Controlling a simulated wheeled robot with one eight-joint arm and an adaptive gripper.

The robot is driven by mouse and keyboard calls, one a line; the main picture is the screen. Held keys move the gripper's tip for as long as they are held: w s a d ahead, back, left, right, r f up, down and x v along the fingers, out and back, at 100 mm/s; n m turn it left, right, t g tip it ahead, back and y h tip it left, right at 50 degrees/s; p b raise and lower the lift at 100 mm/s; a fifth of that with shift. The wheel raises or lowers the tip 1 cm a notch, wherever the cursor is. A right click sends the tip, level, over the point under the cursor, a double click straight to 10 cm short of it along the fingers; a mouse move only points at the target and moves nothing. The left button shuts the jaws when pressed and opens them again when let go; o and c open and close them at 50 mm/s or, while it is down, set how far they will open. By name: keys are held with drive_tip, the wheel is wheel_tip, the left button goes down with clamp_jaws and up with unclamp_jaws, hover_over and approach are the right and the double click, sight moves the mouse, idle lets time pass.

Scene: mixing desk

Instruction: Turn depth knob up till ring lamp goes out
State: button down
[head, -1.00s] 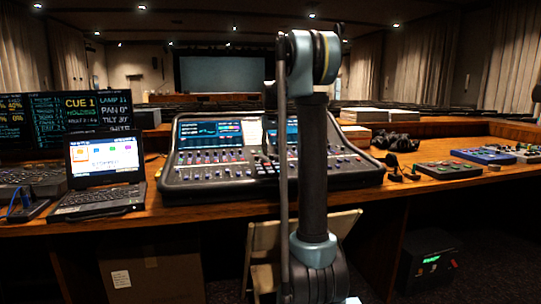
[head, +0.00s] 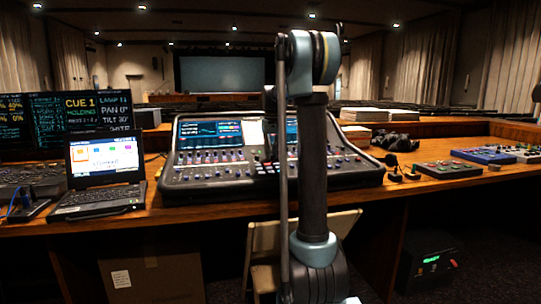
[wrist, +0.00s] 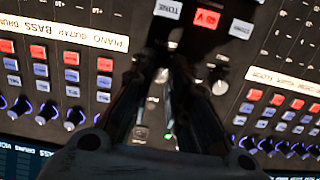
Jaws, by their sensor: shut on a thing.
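The mixing desk (head: 215,172) stands on the wooden counter, its face full of faders, buttons and knobs. In the wrist view my gripper (wrist: 172,48) reaches down onto the desk panel, its two dark fingers close together on a knob. The fingers mostly hide this knob, and I cannot read a depth label on it. A light knob (wrist: 162,75) shows by the left finger, and another (wrist: 220,87) stands just right of the right finger. A small green lamp (wrist: 169,136) glows low between the fingers. I cannot make out a lit ring lamp.
Red and white buttons and blue-ringed knobs (wrist: 74,118) lie on both sides of the gripper. A laptop (head: 103,170) stands left of the desk. Small control boxes (head: 447,169) lie to the right on the counter. A dark bundle (head: 395,141) lies behind.

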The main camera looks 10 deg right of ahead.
sight(274, 160)
drive_tip(key=shift+m, duration=0.3)
drive_tip(key=m, duration=0.5)
drive_tip(key=shift+m+y, duration=0.3)
drive_tip(key=m, duration=0.5)
drive_tip(key=shift+d+t, duration=0.1)
drive_tip(key=shift+t, duration=0.2)
drive_tip(key=shift+m, duration=0.3)
drive_tip(key=c, duration=1.5)
unclamp_jaws()
drive_tip(key=r, duration=0.8)
drive_tip(key=d+r, duration=0.1)
drive_tip(key=r, duration=0.2)
drive_tip(key=shift+s+r, duration=0.2)
drive_tip(key=shift+r, duration=0.2)
